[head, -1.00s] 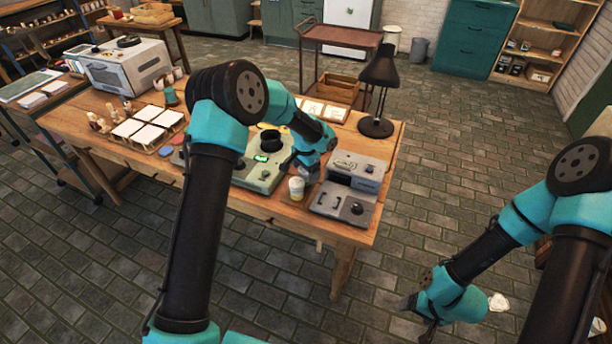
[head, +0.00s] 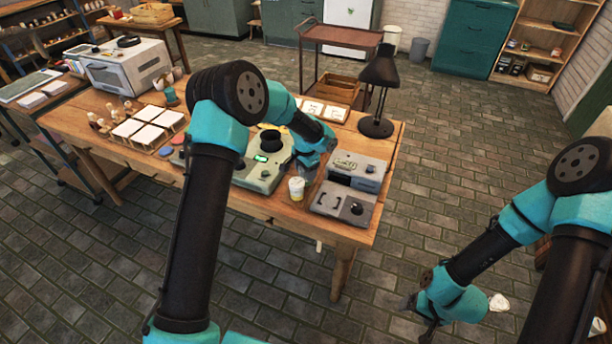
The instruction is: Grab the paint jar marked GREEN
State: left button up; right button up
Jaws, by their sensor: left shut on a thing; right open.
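I cannot read a GREEN marking on anything in the head view. Small coloured round tops, a red one (head: 177,140) and a blue one (head: 166,151), show on the table left of my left arm. My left gripper (head: 304,170) is low over the table, between the grey-green machine (head: 262,177) and the grey box (head: 345,203). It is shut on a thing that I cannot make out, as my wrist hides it. A small pale cup (head: 297,189) stands just below it. My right gripper (head: 418,308) is open and empty, over the floor right of the table.
A black desk lamp (head: 376,126) stands at the table's back right. White tiles (head: 148,134) lie on a wooden rack to the left, near a white oven (head: 125,68). My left arm covers part of the tabletop.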

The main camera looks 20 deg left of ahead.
pick_arm(q)
jog(key=shift+c, duration=0.8)
notch_tip(320, 180, up, 10)
dwell(0.4)
